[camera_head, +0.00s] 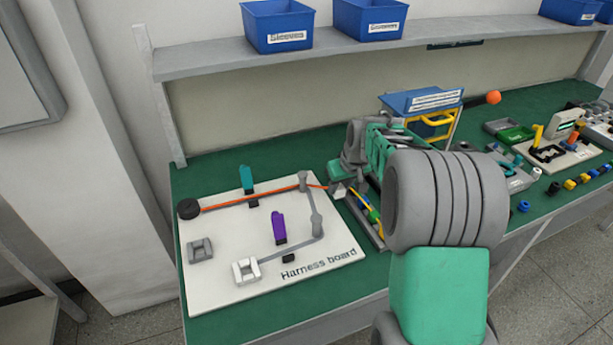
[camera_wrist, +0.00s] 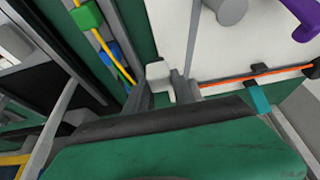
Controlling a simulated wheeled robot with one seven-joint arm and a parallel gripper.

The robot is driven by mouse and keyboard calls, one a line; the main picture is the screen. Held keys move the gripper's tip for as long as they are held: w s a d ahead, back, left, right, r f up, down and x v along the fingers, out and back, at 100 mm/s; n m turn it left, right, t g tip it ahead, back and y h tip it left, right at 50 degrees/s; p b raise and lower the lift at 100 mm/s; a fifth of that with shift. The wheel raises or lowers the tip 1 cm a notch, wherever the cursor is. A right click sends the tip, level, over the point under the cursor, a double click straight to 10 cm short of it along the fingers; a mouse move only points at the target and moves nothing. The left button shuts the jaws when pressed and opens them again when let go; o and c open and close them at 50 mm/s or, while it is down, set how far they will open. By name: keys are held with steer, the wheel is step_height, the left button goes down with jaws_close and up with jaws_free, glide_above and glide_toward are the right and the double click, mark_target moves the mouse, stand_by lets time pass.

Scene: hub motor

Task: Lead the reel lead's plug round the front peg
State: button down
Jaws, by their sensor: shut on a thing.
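The orange reel lead (camera_head: 250,199) runs from the black reel (camera_head: 188,209) past the teal clip (camera_head: 247,180) to the grey back peg (camera_head: 303,181), then on to my gripper (camera_head: 340,190). My gripper is shut on the pale plug (camera_wrist: 158,72) just off the board's right edge. In the wrist view, my gripper's fingers (camera_wrist: 165,90) close at the plug, and the orange lead (camera_wrist: 215,81) comes in from the right. The grey front peg (camera_head: 316,224) stands nearer the board's front, with no lead round it. It also shows at the top of the wrist view (camera_wrist: 232,10).
The white harness board (camera_head: 220,240) carries a purple clip (camera_head: 279,227), two sockets, a pale one (camera_head: 246,270) and a grey one (camera_head: 200,249), and a grey marked route. A tray with coloured wires (camera_head: 370,215) lies right of the board, close to my gripper.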

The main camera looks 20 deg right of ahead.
steer(key=shift+s+a, duration=0.2)
steer(key=shift+s, duration=0.75)
steer(key=s+b, duration=0.1)
steer(key=s, duration=0.8)
steer(key=s+a, duration=0.4)
steer(key=s, duration=0.1)
steer(key=shift+s+a+f, duration=0.1)
steer(key=shift+s+a, duration=0.05)
steer(key=shift+s, duration=0.2)
steer(key=shift+s+a, duration=0.25)
steer(key=shift+a, duration=0.9)
steer(key=shift+s+a, duration=0.2)
steer(key=shift+a, duration=0.95)
steer(key=shift+s+a, duration=0.25)
steer(key=shift+a, duration=0.9)
